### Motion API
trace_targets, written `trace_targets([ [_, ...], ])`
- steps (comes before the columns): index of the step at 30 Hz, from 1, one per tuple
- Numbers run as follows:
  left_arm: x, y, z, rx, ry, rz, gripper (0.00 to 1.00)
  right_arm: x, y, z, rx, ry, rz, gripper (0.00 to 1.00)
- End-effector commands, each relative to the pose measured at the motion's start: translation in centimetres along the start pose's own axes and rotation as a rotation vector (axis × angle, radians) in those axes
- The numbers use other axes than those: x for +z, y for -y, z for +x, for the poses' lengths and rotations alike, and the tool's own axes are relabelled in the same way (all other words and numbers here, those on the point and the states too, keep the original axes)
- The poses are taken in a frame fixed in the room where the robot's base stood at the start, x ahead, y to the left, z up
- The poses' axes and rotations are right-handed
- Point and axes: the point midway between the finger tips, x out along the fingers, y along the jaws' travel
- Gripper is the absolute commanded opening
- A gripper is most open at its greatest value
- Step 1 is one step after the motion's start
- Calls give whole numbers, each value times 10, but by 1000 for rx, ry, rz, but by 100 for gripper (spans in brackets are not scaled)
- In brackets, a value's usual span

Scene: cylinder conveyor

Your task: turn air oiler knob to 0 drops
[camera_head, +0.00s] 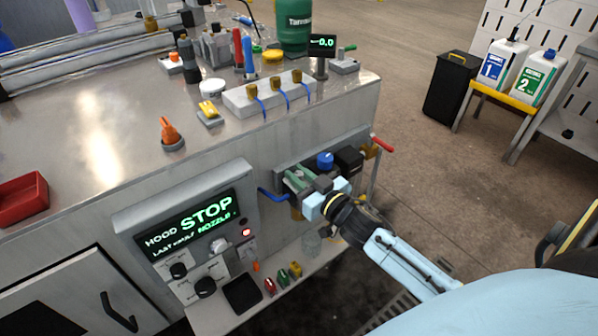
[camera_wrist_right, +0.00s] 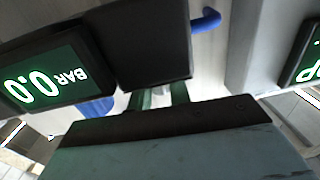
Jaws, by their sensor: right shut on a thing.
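My right gripper (camera_head: 297,180) is at the air unit on the end face of the bench, its jaws shut on a small part there. The fingers and gripper body hide most of that part, and I cannot make out the oiler knob or its drop marking. A blue knob (camera_head: 324,160) tops the unit just behind the gripper. A dark box (camera_head: 349,159) sits to its right. In the right wrist view, the green fingers (camera_wrist_right: 164,95) run behind a dark block (camera_wrist_right: 153,40), beside a display reading 0.0 BAR (camera_wrist_right: 45,77). My left gripper is not in view.
A control panel (camera_head: 190,215) reading STOP stands left of the gripper. A red-handled valve (camera_head: 382,145) projects to its right. A lower shelf (camera_head: 325,255) holds small coloured parts. Blue hoses run along the bench. Open floor lies to the right, before a black bin (camera_head: 452,88).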

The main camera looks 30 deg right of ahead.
Motion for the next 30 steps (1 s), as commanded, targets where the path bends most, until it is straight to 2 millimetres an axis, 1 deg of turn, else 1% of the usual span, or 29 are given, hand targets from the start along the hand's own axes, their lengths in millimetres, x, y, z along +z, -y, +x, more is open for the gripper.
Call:
trace_targets([
  [4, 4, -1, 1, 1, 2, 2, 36, 1, 0, 0, -13, 3, -1, 0],
  [16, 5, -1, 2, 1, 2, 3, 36, 2, 0, 0, -15, 3, 0, 0],
  [17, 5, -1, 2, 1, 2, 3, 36, 2, 0, 0, -15, 4, 0, 23],
  [18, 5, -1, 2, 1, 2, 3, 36, 2, 0, 0, -15, 3, 0, 26],
  [26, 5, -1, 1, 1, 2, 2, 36, 1, 0, -1, -15, 2, 0, 26],
  [30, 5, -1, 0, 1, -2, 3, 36, 1, 0, -9, -14, 3, 1, 26],
])
